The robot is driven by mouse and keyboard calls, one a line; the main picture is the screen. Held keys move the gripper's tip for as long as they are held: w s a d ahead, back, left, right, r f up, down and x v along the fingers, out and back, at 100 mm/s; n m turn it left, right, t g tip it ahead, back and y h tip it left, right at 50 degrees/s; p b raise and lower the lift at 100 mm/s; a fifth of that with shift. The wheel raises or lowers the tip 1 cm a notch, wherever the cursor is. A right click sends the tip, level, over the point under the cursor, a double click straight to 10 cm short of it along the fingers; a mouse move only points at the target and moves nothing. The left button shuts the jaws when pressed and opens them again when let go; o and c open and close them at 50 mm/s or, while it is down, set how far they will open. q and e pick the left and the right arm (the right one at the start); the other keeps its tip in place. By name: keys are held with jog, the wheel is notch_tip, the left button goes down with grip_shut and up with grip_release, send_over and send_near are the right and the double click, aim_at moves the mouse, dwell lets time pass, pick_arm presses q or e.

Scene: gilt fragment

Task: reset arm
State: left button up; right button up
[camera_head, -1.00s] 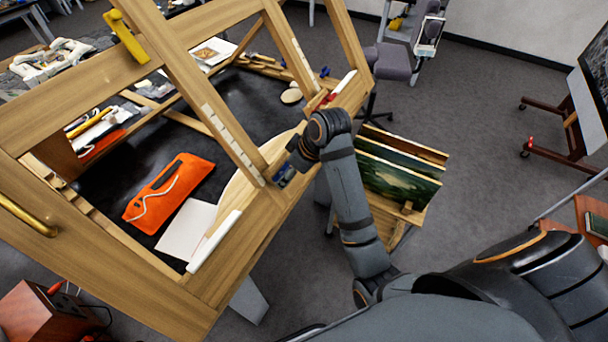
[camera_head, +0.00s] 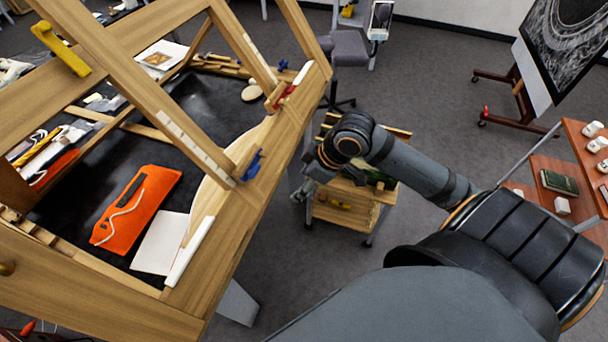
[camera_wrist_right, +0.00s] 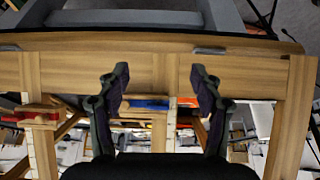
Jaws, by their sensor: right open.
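My right arm (camera_head: 420,170) reaches in from the right in the head view. My right gripper (camera_head: 303,190) is at its end, small and partly hidden by the wrist, just right of the wooden frame's edge. In the right wrist view, the two dark fingers of the right gripper (camera_wrist_right: 160,88) stand apart with nothing between them. Wooden beams lie beyond the fingers. My left gripper is not in view.
A large wooden frame (camera_head: 225,265) stands over a dark surface on the left, holding an orange pouch (camera_head: 137,210) and white sheet (camera_head: 160,243). A wooden cart (camera_head: 345,215) is behind my right wrist. An easel (camera_head: 520,95) and shelf (camera_head: 575,145) stand right. Grey floor is clear between.

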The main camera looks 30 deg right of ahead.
dwell(0.6)
jog(key=w+d+f+m+h+b, duration=0.1)
jog(key=w+d+f+m, duration=0.1)
jog(key=d+f, duration=0.35)
jog(key=w+d+f+m+t+b, duration=0.1)
jog(key=w+d+f+m, duration=0.15)
jog(key=f, duration=0.65)
jog(key=w+d+f+m+h+b, duration=0.1)
jog(key=d+f+m, duration=0.1)
jog(key=d+f, duration=0.35)
jog(key=s+d+f+m+h, duration=0.1)
jog(key=s+f, duration=0.2)
jog(key=f, duration=0.4)
jog(key=s+d+f+m+h, duration=0.1)
jog(key=s+d+f, duration=0.1)
jog(key=f, duration=0.6)
jog(key=s+a+f+g+b, duration=0.2)
jog(key=s+a+f+g, duration=0.1)
jog(key=s+f, duration=1.25)
jog(key=s+a+f, duration=0.4)
jog(key=s, duration=0.3)
jog(key=s+a+f+n+g, duration=0.1)
jog(key=s+a+f, duration=0.2)
jog(key=s, duration=0.4)
jog(key=shift+s+a+f+b, duration=0.4)
jog(key=shift+a+b, duration=0.05)
jog(key=shift+a, duration=0.1)
